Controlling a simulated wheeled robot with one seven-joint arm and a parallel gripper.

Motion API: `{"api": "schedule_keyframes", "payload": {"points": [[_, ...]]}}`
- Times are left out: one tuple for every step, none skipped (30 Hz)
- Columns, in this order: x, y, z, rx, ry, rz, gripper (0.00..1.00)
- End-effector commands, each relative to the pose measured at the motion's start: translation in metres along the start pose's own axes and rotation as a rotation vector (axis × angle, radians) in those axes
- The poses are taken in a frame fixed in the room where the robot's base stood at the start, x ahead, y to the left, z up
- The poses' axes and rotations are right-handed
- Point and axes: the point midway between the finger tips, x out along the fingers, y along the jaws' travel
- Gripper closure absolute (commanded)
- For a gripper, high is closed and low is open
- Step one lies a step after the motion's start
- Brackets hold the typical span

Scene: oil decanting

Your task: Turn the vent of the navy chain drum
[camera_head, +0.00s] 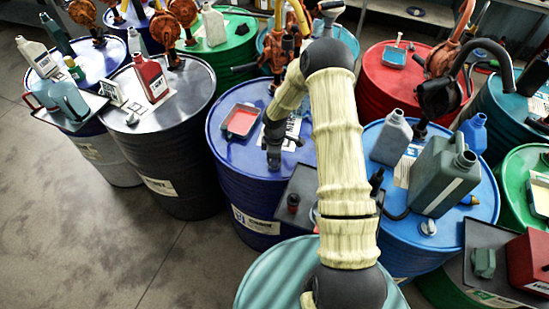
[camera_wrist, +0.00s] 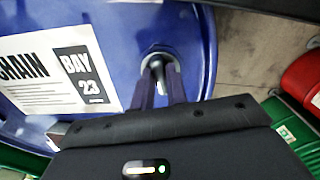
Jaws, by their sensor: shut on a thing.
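The navy chain drum (camera_head: 232,186) stands in the middle of the head view, with a white label on its lid. In the wrist view the blue lid (camera_wrist: 120,18) fills much of the picture, and its label (camera_wrist: 45,75) reads "CHAIN" and "BAY 23". The vent (camera_wrist: 157,63) is a small dark and metal fitting on the lid, near its edge. My gripper (camera_wrist: 159,86) is shut on the vent, with one finger on each side. In the head view my gripper (camera_head: 273,162) points down at the lid; there the vent is hidden behind it.
A red tray (camera_head: 241,121) lies on the same lid, left of my gripper. A dark drum (camera_head: 165,160) with a red bottle (camera_head: 151,79) stands to the left. A blue drum (camera_head: 455,222) with grey cans stands to the right. Bare floor (camera_head: 70,220) is at lower left.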

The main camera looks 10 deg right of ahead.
Motion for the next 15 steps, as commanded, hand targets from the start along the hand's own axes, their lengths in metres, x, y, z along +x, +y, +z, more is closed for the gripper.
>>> {"api": "schedule_keyframes", "payload": {"points": [[-0.0017, 0.0025, -0.0003, -0.012, 0.003, 0.006, 1.00], [-0.0017, 0.0025, -0.0004, -0.020, 0.003, 0.006, 1.00], [-0.0018, 0.0023, -0.0011, -0.029, 0.002, 0.006, 1.00], [-0.0018, 0.0023, -0.0013, -0.034, 0.002, 0.006, 1.00], [-0.0018, 0.0022, -0.0014, -0.038, 0.002, 0.006, 1.00], [-0.0018, 0.0022, -0.0013, -0.042, 0.002, 0.006, 1.00], [-0.0018, 0.0022, -0.0012, -0.043, 0.002, 0.006, 1.00], [-0.0018, 0.0022, -0.0011, -0.045, 0.001, 0.006, 1.00], [-0.0018, 0.0021, -0.0011, -0.046, 0.001, 0.006, 1.00], [-0.0018, 0.0021, -0.0011, -0.047, 0.001, 0.006, 1.00], [-0.0018, 0.0020, -0.0011, -0.047, 0.001, 0.006, 1.00], [-0.0018, 0.0020, -0.0011, -0.047, 0.000, 0.006, 1.00], [-0.0018, 0.0020, -0.0010, -0.047, 0.000, 0.006, 1.00], [-0.0018, 0.0019, -0.0010, -0.047, 0.000, 0.005, 1.00], [-0.0018, 0.0019, -0.0009, -0.047, 0.000, 0.005, 1.00]]}}
